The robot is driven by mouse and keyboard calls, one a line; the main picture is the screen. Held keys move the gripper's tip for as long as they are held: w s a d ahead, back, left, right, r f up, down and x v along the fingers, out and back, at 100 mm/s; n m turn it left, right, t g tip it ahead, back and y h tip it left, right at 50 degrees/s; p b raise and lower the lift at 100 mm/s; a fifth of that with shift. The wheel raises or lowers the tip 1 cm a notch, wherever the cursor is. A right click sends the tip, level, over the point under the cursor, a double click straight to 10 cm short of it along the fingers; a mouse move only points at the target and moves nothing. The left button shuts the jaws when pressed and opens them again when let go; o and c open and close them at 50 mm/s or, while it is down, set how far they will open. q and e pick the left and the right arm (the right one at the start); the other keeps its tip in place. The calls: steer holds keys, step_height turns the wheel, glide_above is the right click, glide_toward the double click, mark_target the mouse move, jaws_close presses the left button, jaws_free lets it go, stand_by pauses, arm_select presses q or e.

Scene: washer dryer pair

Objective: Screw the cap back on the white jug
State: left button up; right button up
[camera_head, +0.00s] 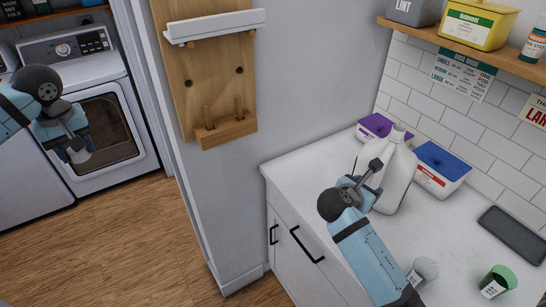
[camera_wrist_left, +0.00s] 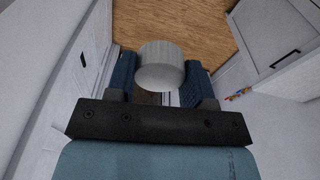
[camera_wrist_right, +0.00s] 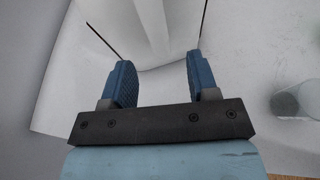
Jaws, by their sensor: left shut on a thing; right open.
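The white jug (camera_head: 398,178) stands upright on the white counter, its neck pointing up. My left gripper (camera_head: 76,148) is shut on the white round cap (camera_wrist_left: 160,66), far left of the jug and in front of the washer. The cap sits between the two blue fingers in the left wrist view. My right gripper (camera_head: 366,178) is open beside the jug's left side. In the right wrist view the jug (camera_wrist_right: 150,25) shows just beyond the open fingers (camera_wrist_right: 160,78); I cannot tell if they touch it.
A purple-topped box (camera_head: 376,127) and a blue-topped box (camera_head: 442,165) stand behind the jug. A dark flat tablet-like thing (camera_head: 513,234), a green cup (camera_head: 498,282) and a clear cup (camera_head: 425,268) are on the counter's right and front. A wooden wall rack (camera_head: 212,75) stands between my arms.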

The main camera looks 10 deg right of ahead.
mark_target(374, 184)
steer(key=x, duration=0.2)
steer(key=p+x, duration=0.1)
steer(key=x, duration=0.1)
steer(key=shift+r, duration=0.25)
steer(key=shift+w+d+f, duration=0.35)
steer(key=shift+d, duration=0.15)
steer(key=shift+c, duration=0.4)
jaws_close()
